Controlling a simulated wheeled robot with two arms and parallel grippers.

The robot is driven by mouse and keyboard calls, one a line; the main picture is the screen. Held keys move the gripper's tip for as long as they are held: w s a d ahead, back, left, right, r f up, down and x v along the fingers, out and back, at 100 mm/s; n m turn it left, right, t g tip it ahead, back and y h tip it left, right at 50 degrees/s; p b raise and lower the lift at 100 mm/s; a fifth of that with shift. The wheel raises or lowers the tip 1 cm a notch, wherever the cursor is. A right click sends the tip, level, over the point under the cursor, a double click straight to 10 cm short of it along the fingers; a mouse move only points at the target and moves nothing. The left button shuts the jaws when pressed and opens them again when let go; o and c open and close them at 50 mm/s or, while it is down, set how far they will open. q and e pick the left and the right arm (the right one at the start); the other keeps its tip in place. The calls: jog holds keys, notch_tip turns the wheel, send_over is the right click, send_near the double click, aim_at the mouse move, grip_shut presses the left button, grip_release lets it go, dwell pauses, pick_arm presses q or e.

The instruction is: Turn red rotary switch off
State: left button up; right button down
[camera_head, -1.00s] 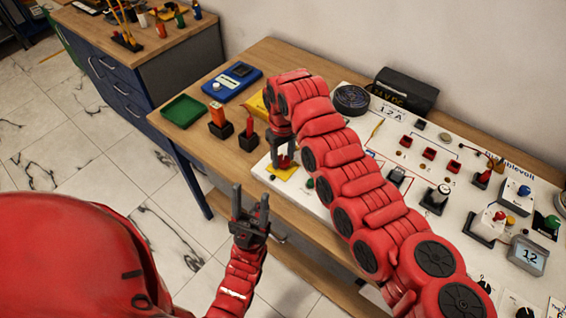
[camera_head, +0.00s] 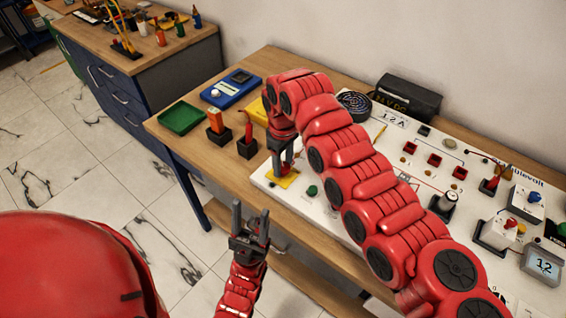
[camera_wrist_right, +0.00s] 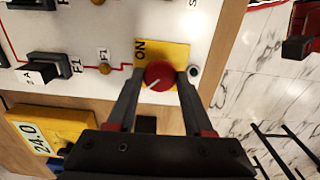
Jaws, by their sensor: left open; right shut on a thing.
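The red rotary switch (camera_wrist_right: 159,75) is a round knob with a white pointer line on a yellow plate (camera_wrist_right: 177,50) marked "ON", seen in the right wrist view. My right gripper (camera_wrist_right: 158,84) has its fingers on both sides of the knob and is shut on it. In the head view the right gripper (camera_head: 282,162) points down at the yellow plate (camera_head: 283,178) at the board's left end, and mostly hides the knob. My left gripper (camera_head: 250,222) is open and empty, in front of the table edge and pointing up.
The white board (camera_head: 325,208) carries a green button (camera_head: 312,190), red sockets and other switches. A yellow meter (camera_wrist_right: 50,135) lies beside the board.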

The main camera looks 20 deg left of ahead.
jog(key=shift+c, duration=1.4)
grip_release()
notch_tip(320, 180, up, 11)
jog(key=b, duration=0.2)
notch_tip(320, 180, up, 5)
jog(key=p, duration=0.2)
send_over(283, 166)
jog(key=shift+s+r, duration=0.1)
jog(key=shift+r, duration=0.6)
